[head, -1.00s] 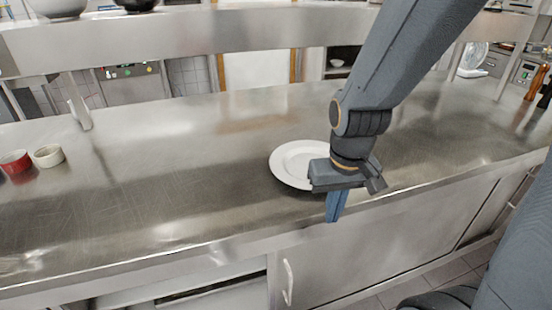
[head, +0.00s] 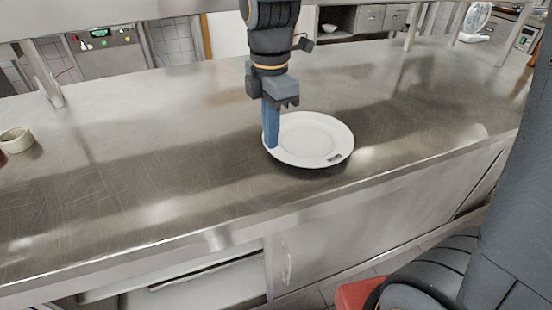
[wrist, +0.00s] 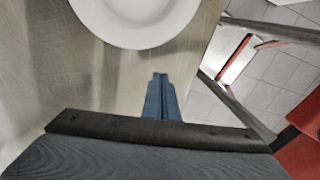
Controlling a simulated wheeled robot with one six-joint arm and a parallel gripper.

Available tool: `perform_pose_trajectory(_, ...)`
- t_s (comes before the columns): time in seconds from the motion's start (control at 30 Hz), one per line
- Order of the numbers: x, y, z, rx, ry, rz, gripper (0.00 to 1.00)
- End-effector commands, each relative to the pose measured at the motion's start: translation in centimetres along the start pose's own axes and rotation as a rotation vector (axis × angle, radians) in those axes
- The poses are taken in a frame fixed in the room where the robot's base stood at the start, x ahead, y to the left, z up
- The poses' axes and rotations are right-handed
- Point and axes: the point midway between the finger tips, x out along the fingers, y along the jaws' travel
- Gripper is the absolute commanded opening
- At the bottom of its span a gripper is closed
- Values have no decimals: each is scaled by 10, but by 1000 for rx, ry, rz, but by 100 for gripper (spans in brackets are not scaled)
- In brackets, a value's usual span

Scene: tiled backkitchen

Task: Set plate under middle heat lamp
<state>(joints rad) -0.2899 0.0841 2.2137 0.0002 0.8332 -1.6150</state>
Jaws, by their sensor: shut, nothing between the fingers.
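A white round plate (head: 312,138) lies flat on the steel counter, near its front edge, with a small dark mark on its near rim. The plate also fills the top of the wrist view (wrist: 138,22). My gripper (head: 270,142) points down at the plate's left side, its blue fingers together and empty. In the head view the fingers overlap the plate's left rim. In the wrist view the fingers (wrist: 160,82) stand over bare counter, with a gap to the rim. No heat lamp is in view.
The steel counter (head: 130,150) is clear left of the plate. A cream ramekin (head: 17,141) stands at the far left, beside a partly cut-off red one. A shelf (head: 140,5) runs above the back, on posts (head: 45,80). A red thing (head: 355,294) shows low in front.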

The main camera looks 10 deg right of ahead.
Motion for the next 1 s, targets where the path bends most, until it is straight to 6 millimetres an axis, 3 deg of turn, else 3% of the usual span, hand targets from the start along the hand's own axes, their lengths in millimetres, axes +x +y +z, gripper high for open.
perform_pose_trajectory(0.13,-6,8,-12,-176,1,-8,0)
perform_pose_trajectory(0.33,1,9,-15,-236,2,-14,0)
perform_pose_trajectory(0.87,95,7,-15,-232,2,-15,0)
perform_pose_trajectory(1.0,91,13,8,-227,2,-11,0)
